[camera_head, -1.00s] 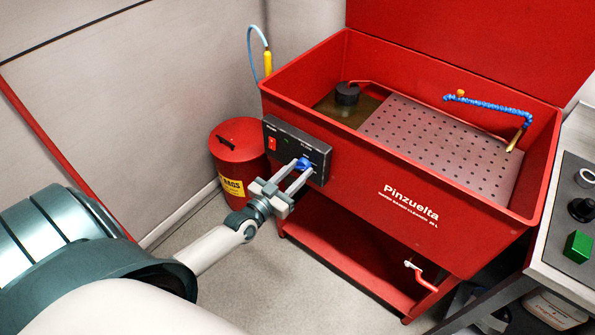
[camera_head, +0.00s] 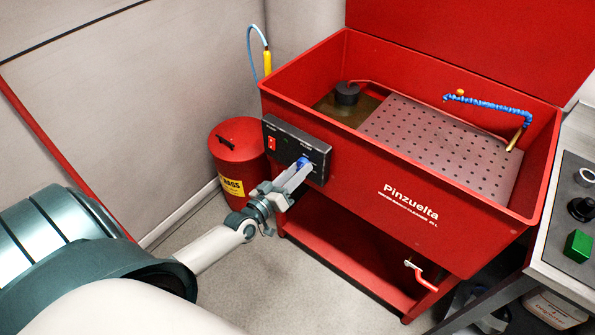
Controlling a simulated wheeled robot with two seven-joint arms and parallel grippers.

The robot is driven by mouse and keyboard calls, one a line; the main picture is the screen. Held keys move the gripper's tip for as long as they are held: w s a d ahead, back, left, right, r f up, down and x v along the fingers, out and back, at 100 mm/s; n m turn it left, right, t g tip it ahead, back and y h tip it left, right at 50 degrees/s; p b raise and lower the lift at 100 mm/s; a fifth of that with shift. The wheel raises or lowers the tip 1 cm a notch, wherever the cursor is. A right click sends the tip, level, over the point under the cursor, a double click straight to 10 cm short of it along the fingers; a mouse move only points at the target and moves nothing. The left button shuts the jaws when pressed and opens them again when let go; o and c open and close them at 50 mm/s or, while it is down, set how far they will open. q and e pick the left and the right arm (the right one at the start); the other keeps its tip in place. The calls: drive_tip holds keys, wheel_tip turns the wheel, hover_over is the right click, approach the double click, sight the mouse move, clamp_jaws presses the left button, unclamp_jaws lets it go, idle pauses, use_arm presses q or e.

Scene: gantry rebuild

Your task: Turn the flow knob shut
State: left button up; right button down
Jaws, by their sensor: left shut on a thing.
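The flow knob (camera_head: 302,161) is small and blue, on the black control panel (camera_head: 318,149) at the front left of a red parts washer. My left gripper (camera_head: 300,168) is shut on the knob, with its fingers reaching up to the panel. The fingers hide part of the knob, so its pointer cannot be read. A red switch (camera_head: 272,143) sits to the left on the same panel. My right gripper is not in view.
The red washer tub (camera_head: 360,172) holds a perforated tray (camera_head: 440,140) and a blue hose (camera_head: 490,105). A red rags bin (camera_head: 238,150) stands left of the panel. A bench with a green block (camera_head: 578,246) is at the right. Floor in front is clear.

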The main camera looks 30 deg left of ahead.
use_arm(q)
drive_tip(key=shift+n+b, duration=0.35)
drive_tip(key=shift+n, duration=2.45)
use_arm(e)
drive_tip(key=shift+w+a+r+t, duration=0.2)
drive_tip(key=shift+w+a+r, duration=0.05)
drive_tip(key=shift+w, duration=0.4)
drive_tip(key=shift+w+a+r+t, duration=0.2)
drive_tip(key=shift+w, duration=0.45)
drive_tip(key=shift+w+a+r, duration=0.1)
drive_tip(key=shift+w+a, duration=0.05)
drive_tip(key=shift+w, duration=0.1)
use_arm(q)
drive_tip(key=o, duration=1.1)
drive_tip(key=shift+c, duration=0.2)
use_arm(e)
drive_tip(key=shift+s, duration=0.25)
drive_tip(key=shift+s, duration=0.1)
use_arm(q)
drive_tip(key=shift+s, duration=0.1)
